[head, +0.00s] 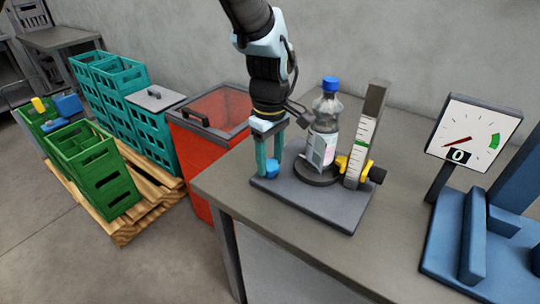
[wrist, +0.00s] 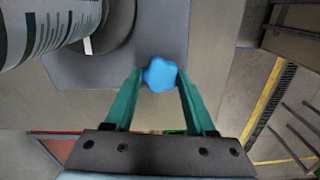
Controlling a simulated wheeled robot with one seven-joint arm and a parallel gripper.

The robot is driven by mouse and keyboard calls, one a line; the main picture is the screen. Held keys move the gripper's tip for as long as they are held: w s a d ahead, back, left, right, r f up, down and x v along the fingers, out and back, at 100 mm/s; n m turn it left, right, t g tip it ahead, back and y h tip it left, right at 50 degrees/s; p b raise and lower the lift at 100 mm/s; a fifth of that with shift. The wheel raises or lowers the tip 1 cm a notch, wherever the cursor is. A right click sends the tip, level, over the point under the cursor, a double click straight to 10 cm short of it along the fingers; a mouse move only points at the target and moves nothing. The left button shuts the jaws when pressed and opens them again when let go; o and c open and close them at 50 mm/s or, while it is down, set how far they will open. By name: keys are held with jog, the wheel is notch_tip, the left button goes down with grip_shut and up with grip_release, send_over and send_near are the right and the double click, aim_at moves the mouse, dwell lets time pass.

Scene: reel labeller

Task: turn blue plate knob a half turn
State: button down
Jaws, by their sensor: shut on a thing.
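The blue plate knob (head: 271,169) sits at the left end of the dark grey base plate (head: 318,207) on the table. It also shows in the wrist view as a lobed blue knob (wrist: 160,74). My gripper (head: 268,160) points down at the knob from above, with its two teal fingers shut on it, one on each side. In the wrist view my fingertips (wrist: 159,80) touch the knob's sides. A clear bottle (head: 325,125) with a blue cap and a label stands upright on a round dark turntable (head: 316,172) on the plate.
A scale post (head: 362,135) with a yellow clamp (head: 343,163) and black knob stands right of the bottle. A dial gauge (head: 473,133) reading 0 and a blue fixture (head: 480,235) are further right. A red bin (head: 207,145) and green crates (head: 92,165) stand left of the table (head: 265,222).

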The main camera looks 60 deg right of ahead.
aim_at(270, 164)
jog(key=shift+n, duration=0.6)
jog(key=shift+c, duration=1.2)
grip_release()
notch_tip(270, 164, up, 11)
jog(key=b, duration=0.1)
jog(key=shift+b, duration=0.35)
jog(key=shift+f, duration=0.1)
